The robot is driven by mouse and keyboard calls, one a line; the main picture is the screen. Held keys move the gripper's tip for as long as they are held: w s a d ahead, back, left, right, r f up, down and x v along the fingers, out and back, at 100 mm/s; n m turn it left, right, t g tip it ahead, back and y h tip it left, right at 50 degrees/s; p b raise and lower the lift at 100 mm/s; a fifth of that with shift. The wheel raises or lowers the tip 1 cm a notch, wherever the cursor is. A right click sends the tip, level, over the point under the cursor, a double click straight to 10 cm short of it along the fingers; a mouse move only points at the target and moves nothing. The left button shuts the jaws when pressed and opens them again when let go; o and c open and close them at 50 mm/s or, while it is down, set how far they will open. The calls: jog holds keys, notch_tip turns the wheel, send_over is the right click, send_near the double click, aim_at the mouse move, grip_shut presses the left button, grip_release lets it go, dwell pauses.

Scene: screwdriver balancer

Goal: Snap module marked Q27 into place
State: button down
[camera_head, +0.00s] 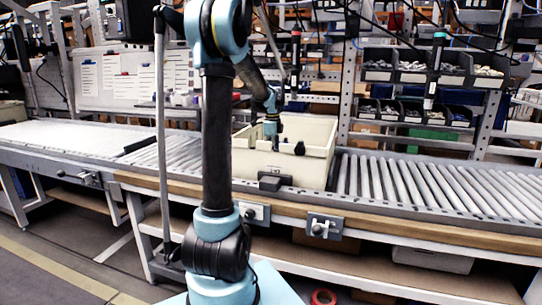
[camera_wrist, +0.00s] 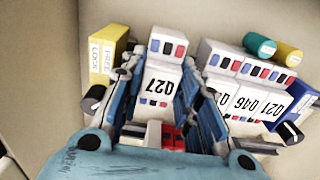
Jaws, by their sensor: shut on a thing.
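The module marked Q27 (camera_wrist: 157,84) is white, with red and blue squares by its label. My gripper (camera_wrist: 160,72) has one finger on each side of it and is shut on it in the wrist view. A white block face with red and blue squares (camera_wrist: 168,45) shows just beyond the label; I cannot tell whether it is part of the same module. In the head view my gripper (camera_head: 271,128) reaches down into a cream bin (camera_head: 318,130). The module's underside and any seat below it are hidden.
White modules marked Q21 and Q46 (camera_wrist: 246,102) stand close on the right. A yellow block lettered FREE and LOCK (camera_wrist: 106,57) is on the left. Teal (camera_wrist: 259,45) and yellow (camera_wrist: 288,54) cylinders are at upper right. The bin rests on a roller conveyor (camera_head: 420,185).

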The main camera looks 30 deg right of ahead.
jog(key=c, duration=1.1)
grip_release()
notch_tip(320, 180, up, 12)
dwell(0.3)
jog(key=shift+w+r, duration=0.1)
jog(key=shift+r, duration=5.85)
jog(key=shift+a, duration=0.1)
